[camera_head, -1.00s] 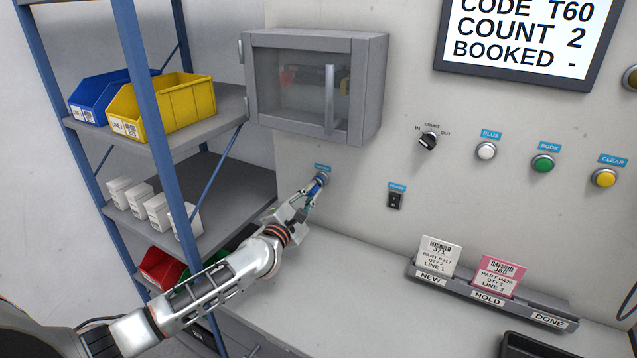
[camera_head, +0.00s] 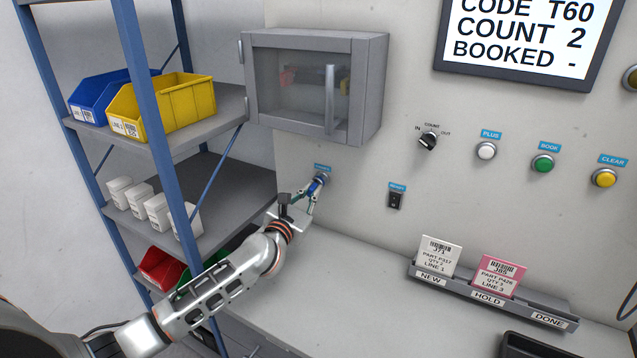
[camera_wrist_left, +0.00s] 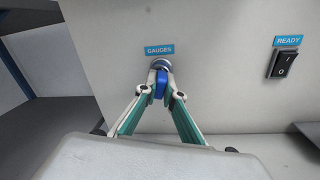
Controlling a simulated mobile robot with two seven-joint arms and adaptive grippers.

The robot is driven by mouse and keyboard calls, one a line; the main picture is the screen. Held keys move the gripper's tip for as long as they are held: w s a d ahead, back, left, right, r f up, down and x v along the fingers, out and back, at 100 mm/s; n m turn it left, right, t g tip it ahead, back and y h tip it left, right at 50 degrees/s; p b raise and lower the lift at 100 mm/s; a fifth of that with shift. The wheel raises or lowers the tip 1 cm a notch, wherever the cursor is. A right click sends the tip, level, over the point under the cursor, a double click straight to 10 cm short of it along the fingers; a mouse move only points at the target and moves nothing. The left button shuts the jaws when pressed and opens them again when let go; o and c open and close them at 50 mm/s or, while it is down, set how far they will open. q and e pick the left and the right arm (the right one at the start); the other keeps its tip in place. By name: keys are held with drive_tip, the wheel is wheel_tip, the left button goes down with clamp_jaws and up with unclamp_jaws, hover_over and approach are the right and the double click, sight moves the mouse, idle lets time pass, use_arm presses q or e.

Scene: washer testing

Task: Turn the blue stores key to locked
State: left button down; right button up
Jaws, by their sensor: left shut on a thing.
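A blue key (camera_head: 317,184) sits in a round metal lock on the wall, below the grey cabinet. In the left wrist view the blue key (camera_wrist_left: 161,84) is between my fingertips, and the blue label (camera_wrist_left: 160,50) above the lock appears to read "GAUGES". My left gripper (camera_head: 314,188) is shut on the key, with one finger on each side of it; it fills the middle of the left wrist view (camera_wrist_left: 163,93). The fingers partly hide the lock face, so I cannot read any position marks. My right gripper is not in view.
The grey glass-fronted cabinet (camera_head: 358,90) hangs above the lock. A shelf rack (camera_head: 160,140) with bins stands at the left. A black rocker switch (camera_head: 395,201) labelled "READY" is right of the key. The worktop (camera_head: 345,270) below is mostly clear, with a card rack (camera_head: 450,284) at right.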

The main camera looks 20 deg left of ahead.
use_arm(q)
drive_tip(key=n, duration=0.3)
drive_tip(key=shift+r+n, duration=0.1)
drive_tip(key=shift+n, duration=0.3)
drive_tip(key=c, duration=2.1)
unclamp_jaws()
drive_tip(key=s, duration=1.2)
drive_tip(key=shift+a, duration=0.15)
drive_tip(key=shift+s, duration=0.1)
